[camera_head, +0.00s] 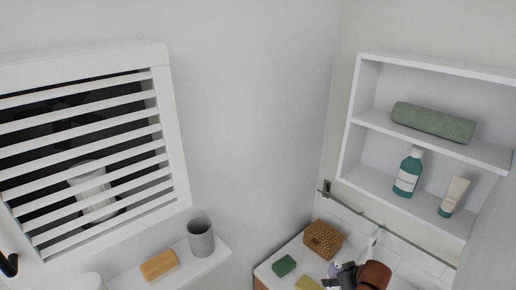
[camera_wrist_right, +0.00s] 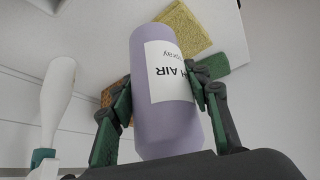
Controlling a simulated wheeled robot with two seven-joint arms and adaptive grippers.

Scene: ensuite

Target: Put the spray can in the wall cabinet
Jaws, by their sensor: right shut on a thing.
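The spray can (camera_wrist_right: 165,95) is lavender with a white label. In the right wrist view it is between the green-padded fingers of my right gripper (camera_wrist_right: 162,100), which is shut on it. In the head view, the right gripper (camera_head: 346,275) is at the bottom, low over the counter; a small pale lavender part of the can shows beside it. The white wall cabinet (camera_head: 437,68) at upper right has an open front. A rolled green towel (camera_head: 433,121) lies on its upper shelf; a teal bottle (camera_head: 408,172) and a cream tube (camera_head: 453,196) stand below. My left gripper is not in view.
A wicker box (camera_head: 323,239), green block (camera_head: 284,265) and yellow sponge (camera_head: 307,284) lie on the counter near my gripper. A metal rail (camera_head: 400,237) runs below the cabinet. A pale panel (camera_head: 490,245) borders its right side. The lower shelf's left part looks clear.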

